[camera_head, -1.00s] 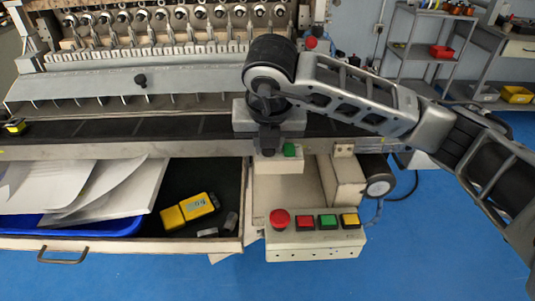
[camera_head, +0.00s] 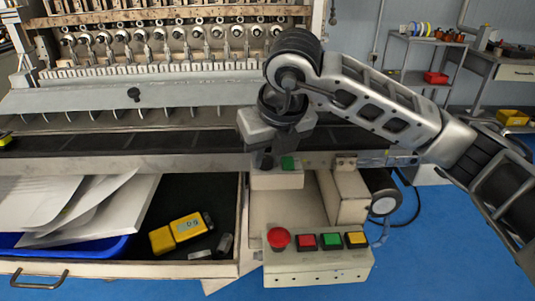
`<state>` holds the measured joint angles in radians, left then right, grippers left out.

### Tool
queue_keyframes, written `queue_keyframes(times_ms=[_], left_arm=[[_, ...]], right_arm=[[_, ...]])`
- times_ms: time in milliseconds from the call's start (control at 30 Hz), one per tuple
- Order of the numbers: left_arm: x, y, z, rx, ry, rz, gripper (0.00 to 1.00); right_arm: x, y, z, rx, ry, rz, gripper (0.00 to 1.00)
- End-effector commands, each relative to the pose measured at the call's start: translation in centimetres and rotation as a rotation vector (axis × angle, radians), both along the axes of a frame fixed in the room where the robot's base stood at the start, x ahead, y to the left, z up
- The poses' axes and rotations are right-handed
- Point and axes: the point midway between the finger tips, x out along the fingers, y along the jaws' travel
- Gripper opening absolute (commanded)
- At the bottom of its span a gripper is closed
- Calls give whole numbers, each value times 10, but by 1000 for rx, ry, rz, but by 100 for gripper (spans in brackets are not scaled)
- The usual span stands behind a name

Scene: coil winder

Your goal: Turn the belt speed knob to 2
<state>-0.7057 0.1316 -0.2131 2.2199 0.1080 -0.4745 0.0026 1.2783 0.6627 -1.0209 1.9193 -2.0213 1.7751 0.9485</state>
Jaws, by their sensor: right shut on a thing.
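My right gripper (camera_head: 265,160) comes down from above onto a small cream control box (camera_head: 277,180) at the front edge of the winder's belt. Its fingers are shut at the left part of the box top, beside a green button (camera_head: 289,163). The belt speed knob is hidden by the fingers, and its scale and pointer cannot be read. The gripper body looks turned, slanting down to the right. My left gripper is not in view.
A lower panel (camera_head: 318,273) carries a red mushroom button (camera_head: 279,238) and red, green and yellow buttons. An open drawer (camera_head: 120,270) at the left holds papers and a yellow device (camera_head: 182,232). The dark belt (camera_head: 110,142) runs behind the box.

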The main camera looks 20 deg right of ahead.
Motion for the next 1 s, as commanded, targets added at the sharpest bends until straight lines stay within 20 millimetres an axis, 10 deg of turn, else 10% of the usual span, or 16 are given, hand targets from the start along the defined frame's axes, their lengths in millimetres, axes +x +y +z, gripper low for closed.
queue_keyframes(times_ms=[167,200,233,667,1000], left_arm=[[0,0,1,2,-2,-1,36],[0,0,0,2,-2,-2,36],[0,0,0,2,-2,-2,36],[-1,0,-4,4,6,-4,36],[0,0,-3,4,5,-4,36]], right_arm=[[0,0,1,-1,0,-1,1],[0,0,1,0,0,-2,29],[0,0,1,0,0,-2,32],[-4,0,13,1,-4,-1,32],[-33,-3,84,1,-8,0,32]])
